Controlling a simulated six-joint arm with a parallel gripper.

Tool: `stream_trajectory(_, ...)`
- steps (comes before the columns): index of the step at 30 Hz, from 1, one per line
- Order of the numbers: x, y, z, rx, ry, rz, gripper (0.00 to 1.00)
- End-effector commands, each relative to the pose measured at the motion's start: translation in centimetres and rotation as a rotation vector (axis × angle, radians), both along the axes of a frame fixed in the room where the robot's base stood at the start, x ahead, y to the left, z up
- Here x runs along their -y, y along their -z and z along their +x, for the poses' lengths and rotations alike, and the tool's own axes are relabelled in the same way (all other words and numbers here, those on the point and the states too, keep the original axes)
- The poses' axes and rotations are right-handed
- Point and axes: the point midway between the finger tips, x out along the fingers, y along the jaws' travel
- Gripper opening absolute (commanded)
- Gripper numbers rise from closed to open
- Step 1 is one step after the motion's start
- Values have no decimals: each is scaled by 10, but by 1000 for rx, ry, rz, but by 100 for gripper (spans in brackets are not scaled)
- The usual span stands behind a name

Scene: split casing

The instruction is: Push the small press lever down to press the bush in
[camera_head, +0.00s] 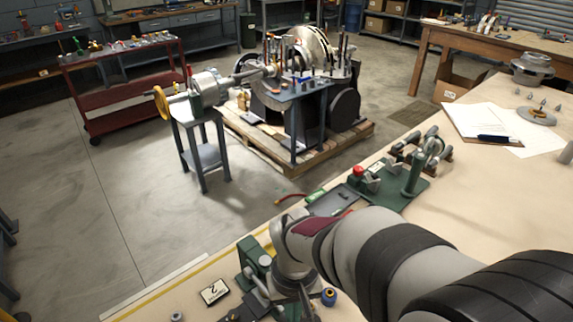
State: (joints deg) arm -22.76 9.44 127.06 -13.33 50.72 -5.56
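A green machine (255,258) stands at the near edge of the bench, left of my arm. It looks like the small press, and a grey lever-like bar (262,290) slopes down beside it. My arm reaches in from the lower right, and my gripper (290,287) points down just right of this machine. Its fingers are hidden or cut off by the lower edge, so its opening and any contact with the lever cannot be told. A small blue part with a brass-coloured centre (329,297) lies right of my gripper. I cannot make out the bush in the press.
A second green fixture (413,178) with a red knob (358,171) stands farther back on the bench, beside a dark tray (333,203). A number card (214,292) lies left of the press. The bench top at right is mostly clear, with papers (484,122) behind.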

Motion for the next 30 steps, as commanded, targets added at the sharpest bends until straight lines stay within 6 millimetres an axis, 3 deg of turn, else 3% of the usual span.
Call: stream_trajectory(30,1,10,-1,-1,-1,-1,0)
